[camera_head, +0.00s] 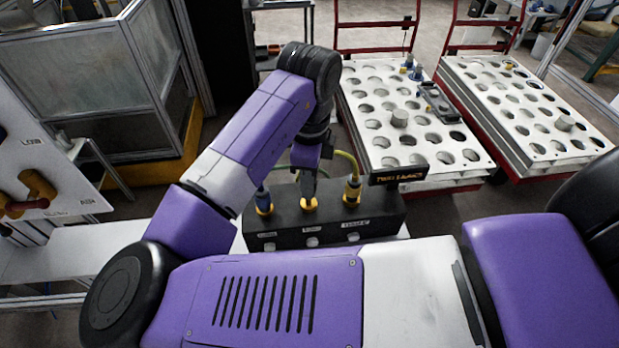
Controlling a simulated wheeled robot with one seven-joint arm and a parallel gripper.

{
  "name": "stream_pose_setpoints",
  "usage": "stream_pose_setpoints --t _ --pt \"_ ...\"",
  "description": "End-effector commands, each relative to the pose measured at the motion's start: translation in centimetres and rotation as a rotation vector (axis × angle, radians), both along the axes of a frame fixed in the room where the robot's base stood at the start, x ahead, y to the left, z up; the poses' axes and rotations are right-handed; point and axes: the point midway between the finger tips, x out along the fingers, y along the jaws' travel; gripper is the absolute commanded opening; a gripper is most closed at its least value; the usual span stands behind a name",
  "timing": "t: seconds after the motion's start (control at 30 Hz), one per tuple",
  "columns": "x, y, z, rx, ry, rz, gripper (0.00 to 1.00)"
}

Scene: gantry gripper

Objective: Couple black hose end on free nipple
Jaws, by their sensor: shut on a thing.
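A black manifold block (325,228) stands on a light surface in the middle of the head view, with three labelled positions along its front. A blue hose end with a yellow collar (263,200) is on the left position. A yellow hose end (352,191) is on the right position. My gripper (308,180) points down over the middle position and is shut on the dark hose end (308,190). A yellow-orange ring (308,205) shows right beneath it at the block's top. The middle nipple is hidden, and I cannot tell whether the hose end is seated on it.
A white cart with round holes (400,120) stands behind the block to the right, bearing small parts. A second such cart (530,110) is farther right. A panel with a yellow-red handle (35,190) is at the left edge. A glass-walled cabinet (90,60) stands behind left.

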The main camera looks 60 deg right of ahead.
Motion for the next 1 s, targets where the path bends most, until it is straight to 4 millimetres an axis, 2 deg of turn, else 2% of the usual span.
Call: stream_pose_setpoints --t 1.0 --pt "0.0 0.0 -2.4 0.0 0.001 0.001 0.0"
